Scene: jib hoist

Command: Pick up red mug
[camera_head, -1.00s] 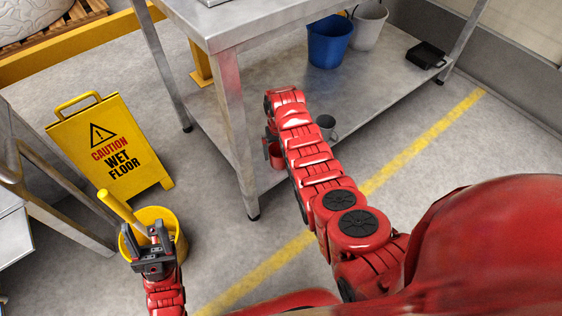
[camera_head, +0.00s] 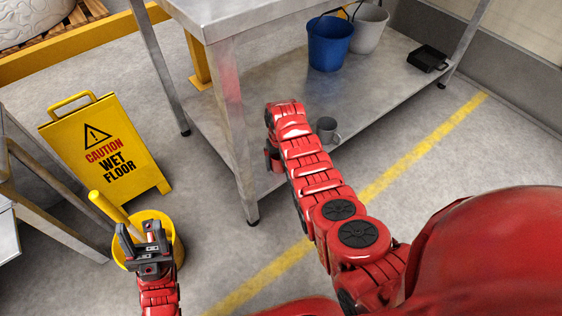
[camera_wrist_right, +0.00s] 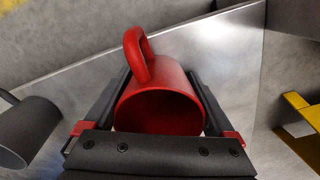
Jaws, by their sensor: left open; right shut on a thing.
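The red mug (camera_wrist_right: 161,104) is between the fingers of my right gripper (camera_wrist_right: 162,100) in the right wrist view, its open mouth facing the camera and its handle at the top. My right gripper is shut on it. In the head view a small part of the red mug (camera_head: 275,160) shows beside my right arm, over the lower shelf (camera_head: 376,105) of the metal table; my arm hides most of the gripper. My left gripper (camera_head: 145,240) is open and empty, above or in front of a yellow bucket (camera_head: 174,243).
A grey mug (camera_head: 327,130) stands on the lower shelf close to my right arm. A blue bucket (camera_head: 330,43), a grey bucket (camera_head: 369,29) and a black tray (camera_head: 428,58) are further back. A table leg (camera_head: 235,130) is left of my right arm. A wet floor sign (camera_head: 107,150) stands at left.

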